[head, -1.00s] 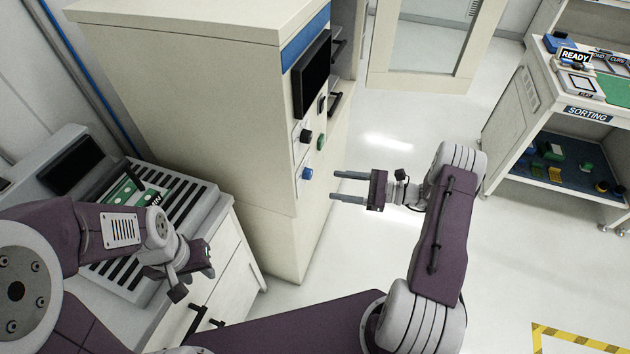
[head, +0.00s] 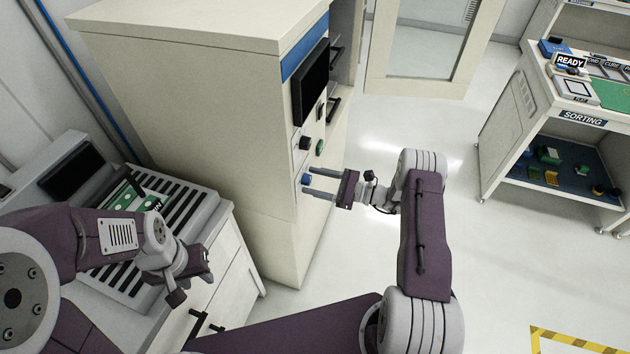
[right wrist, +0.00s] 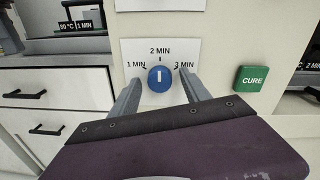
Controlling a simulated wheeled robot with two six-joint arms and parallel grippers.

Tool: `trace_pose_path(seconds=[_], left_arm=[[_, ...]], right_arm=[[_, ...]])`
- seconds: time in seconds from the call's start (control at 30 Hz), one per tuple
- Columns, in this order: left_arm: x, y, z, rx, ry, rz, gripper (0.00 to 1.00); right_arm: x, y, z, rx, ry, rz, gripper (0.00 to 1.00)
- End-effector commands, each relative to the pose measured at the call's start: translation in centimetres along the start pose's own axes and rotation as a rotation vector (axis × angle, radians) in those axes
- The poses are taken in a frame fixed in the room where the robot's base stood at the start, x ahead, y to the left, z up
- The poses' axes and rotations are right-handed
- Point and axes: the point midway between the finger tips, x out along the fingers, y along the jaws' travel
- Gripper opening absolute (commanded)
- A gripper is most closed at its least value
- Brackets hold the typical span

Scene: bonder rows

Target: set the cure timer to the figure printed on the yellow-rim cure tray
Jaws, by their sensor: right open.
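The cure timer knob is a blue dial (head: 306,179) low on the tall cream cabinet; in the right wrist view the blue dial (right wrist: 160,78) has its white mark pointing straight up at 2 MIN. The 1 MIN mark lies to its left and 3 MIN to its right. My right gripper (head: 305,184) is open, its fingers reaching toward the dial; in the right wrist view they stand on either side of it, with contact unclear. My left gripper (head: 192,272) hangs beside the left bench, its jaw opening unclear. I cannot make out a yellow-rim tray.
A green CURE button (right wrist: 251,78) is right of the dial. A black label (right wrist: 75,26) at left reads 50 °C, 1 MIN. A slotted grey machine (head: 183,195) stands at left, a sorting cart (head: 545,110) at right. Floor between is clear.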

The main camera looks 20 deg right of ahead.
Motion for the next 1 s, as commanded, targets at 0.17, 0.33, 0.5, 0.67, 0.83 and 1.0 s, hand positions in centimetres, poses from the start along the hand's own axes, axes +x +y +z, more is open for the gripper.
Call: trace_pose_path(seconds=[0.17,0.33,0.5,0.67,0.83,1.0], left_arm=[[0.0,0.0,0.0,0.0,0.0,0.0,0.36],[0.0,0.0,0.0,0.0,0.0,0.0,0.36],[0.1,0.0,0.0,0.0,0.0,0.0,0.36],[0.3,0.0,0.0,0.0,0.0,0.0,0.36],[0.7,0.0,0.1,0.0,0.0,0.0,0.36],[1.1,0.0,0.1,0.0,0.0,0.0,0.36]], right_arm=[[0.0,0.0,0.0,0.0,0.0,0.001,0.27],[0.0,0.0,0.0,0.0,0.0,0.001,0.0],[0.0,0.0,0.0,0.015,0.0,0.001,0.0],[0.0,0.0,-0.1,0.073,-0.003,0.0,0.0],[0.0,0.1,-0.2,0.194,-0.007,-0.001,0.0],[0.0,0.1,-0.2,0.351,-0.013,-0.002,0.0]])
